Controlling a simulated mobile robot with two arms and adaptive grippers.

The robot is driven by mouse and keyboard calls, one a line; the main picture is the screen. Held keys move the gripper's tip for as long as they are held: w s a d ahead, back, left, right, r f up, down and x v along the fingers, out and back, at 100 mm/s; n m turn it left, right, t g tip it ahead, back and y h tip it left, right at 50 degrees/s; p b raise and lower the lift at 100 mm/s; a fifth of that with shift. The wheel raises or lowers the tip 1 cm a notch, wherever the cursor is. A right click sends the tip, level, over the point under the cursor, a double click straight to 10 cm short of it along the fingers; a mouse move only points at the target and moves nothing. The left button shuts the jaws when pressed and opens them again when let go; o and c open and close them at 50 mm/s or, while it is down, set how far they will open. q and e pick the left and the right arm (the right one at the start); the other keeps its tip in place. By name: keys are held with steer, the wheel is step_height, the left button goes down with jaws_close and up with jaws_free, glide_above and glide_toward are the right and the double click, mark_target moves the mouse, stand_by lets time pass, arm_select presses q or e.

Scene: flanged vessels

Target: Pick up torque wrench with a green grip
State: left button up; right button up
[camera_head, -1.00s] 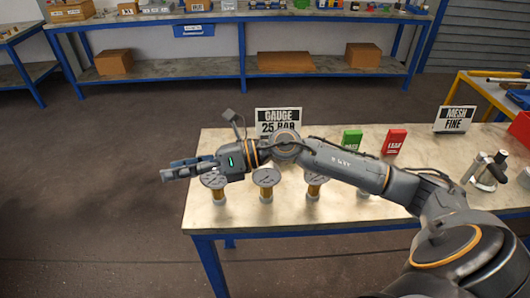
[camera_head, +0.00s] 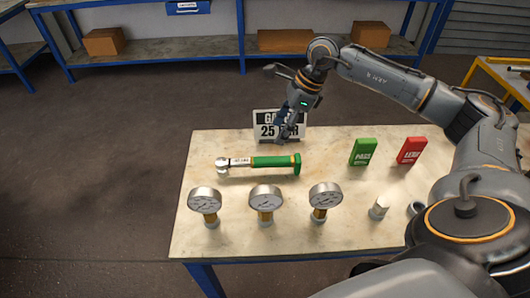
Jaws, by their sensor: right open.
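The torque wrench (camera_head: 258,163) lies flat on the table, its silver head at the left and its green grip at the right. My right gripper (camera_head: 286,134) is open and empty, pointing down just behind and above the green grip, in front of the gauge sign. I cannot tell its exact height above the table. My left gripper is not in view.
Three pressure gauges (camera_head: 265,200) stand in a row in front of the wrench. The gauge sign (camera_head: 266,124) stands behind it. A green box (camera_head: 363,152) and a red box (camera_head: 411,151) stand to the right. A small metal fitting (camera_head: 379,207) stands at front right.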

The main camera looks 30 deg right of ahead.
steer(key=p, duration=0.2)
glide_above(264, 159)
steer(key=s, duration=0.1)
steer(key=f, duration=0.4)
steer(key=d+f, duration=0.1)
steer(key=f, duration=0.1)
steer(key=shift+s+f, duration=0.15)
steer(key=shift+s, duration=0.05)
steer(key=shift+w+f, duration=0.15)
steer(key=shift+f, duration=0.15)
steer(key=x, duration=0.1)
steer(key=p+x, duration=0.1)
steer(key=shift+d+f+p, duration=0.15)
steer(key=shift+f+p, duration=0.15)
steer(key=shift+f, duration=0.05)
steer(key=shift+x, duration=1.1)
steer(key=shift+w+d+f, duration=0.1)
steer(key=shift+w+f, duration=0.05)
steer(key=shift+f, duration=0.1)
steer(key=c, duration=0.6)
jaws_close()
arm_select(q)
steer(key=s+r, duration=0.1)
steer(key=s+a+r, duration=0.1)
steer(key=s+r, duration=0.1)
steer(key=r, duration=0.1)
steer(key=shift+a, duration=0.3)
